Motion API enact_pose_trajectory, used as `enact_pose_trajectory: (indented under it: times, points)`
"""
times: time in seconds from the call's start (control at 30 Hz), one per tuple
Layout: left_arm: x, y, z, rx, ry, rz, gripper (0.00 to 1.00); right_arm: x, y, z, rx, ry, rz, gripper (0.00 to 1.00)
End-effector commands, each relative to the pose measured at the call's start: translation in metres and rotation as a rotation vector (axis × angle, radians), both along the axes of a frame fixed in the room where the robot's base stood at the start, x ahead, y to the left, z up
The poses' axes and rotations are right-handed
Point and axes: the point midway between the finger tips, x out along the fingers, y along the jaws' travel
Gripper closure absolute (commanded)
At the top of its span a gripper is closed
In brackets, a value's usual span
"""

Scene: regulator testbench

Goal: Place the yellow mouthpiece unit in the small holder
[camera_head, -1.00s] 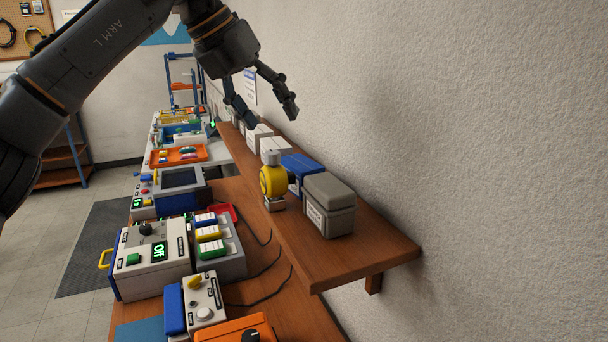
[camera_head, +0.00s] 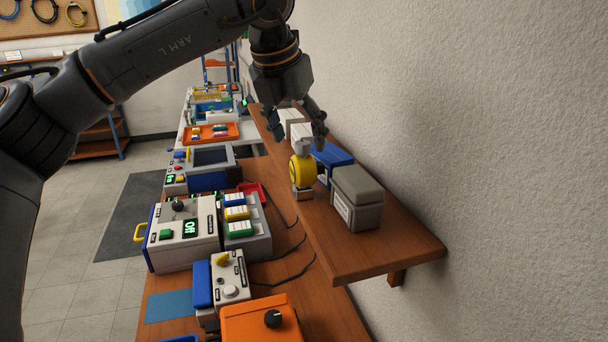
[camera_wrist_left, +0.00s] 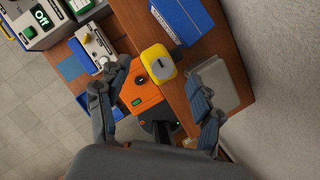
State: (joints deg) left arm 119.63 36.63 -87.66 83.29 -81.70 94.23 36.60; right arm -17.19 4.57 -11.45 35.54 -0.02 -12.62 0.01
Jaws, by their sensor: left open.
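The yellow mouthpiece unit (camera_head: 302,171) stands upright on a wooden wall shelf, with a pale grey top and a small pale grey block (camera_head: 303,194) under it. My left gripper (camera_head: 298,133) points down with its fingers spread, just above the unit and around the height of its top. In the left wrist view the unit (camera_wrist_left: 158,64) shows between and ahead of the two open fingers (camera_wrist_left: 157,74), with nothing gripped. I cannot tell which thing is the small holder. My right gripper is not in view.
A grey lidded box (camera_head: 356,198) stands close right of the unit, and a blue box (camera_head: 332,163) is behind it. White boxes line the shelf farther back. The shelf's front end (camera_head: 375,254) is bare. Bench instruments (camera_head: 180,236) sit lower left.

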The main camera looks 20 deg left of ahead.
Motion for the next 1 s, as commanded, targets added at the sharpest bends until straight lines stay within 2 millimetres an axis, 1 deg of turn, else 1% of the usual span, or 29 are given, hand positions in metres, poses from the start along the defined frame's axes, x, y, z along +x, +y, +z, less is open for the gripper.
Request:
enact_pose_trajectory:
  times: [0.03,0.1,0.2,0.27,0.37,0.53,0.57,0.6,0.67,0.7,0.77,0.8,0.87,1.0]
  points:
    - [0.003,-0.001,-0.003,0.002,0.004,-0.001,0.34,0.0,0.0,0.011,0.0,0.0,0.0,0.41]
    - [0.007,-0.003,-0.014,0.003,0.005,-0.001,0.34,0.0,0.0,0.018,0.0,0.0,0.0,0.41]
    - [0.012,-0.004,-0.027,0.001,0.003,0.0,0.34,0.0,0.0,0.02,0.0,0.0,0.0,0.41]
    - [0.013,-0.004,-0.032,-0.001,0.002,0.001,0.34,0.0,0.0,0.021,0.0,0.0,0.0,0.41]
    - [0.014,-0.004,-0.036,-0.001,0.001,0.001,0.34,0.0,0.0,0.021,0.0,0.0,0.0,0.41]
    - [0.014,-0.005,-0.036,-0.001,0.0,0.0,0.34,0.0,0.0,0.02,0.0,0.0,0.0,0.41]
    - [0.014,-0.005,-0.036,-0.001,0.0,0.0,0.4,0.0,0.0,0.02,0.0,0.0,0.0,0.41]
    - [0.014,-0.005,-0.036,-0.001,0.0,0.0,0.48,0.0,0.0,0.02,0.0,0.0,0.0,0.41]
    - [0.014,-0.005,-0.036,-0.001,0.0,0.0,0.6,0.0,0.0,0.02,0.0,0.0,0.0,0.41]
    - [0.014,-0.005,-0.036,-0.001,0.001,0.0,0.69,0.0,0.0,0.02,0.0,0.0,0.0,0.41]
    - [0.014,-0.005,-0.036,-0.001,0.001,0.0,0.81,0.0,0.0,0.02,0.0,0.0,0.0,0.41]
    - [0.014,-0.005,-0.036,0.0,0.002,0.0,0.89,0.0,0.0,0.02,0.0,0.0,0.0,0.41]
    - [0.014,-0.005,-0.037,0.0,0.003,0.0,1.0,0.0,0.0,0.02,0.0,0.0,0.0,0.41]
    - [0.014,-0.005,-0.038,0.0,0.005,0.0,1.0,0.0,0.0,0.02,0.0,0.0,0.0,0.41]
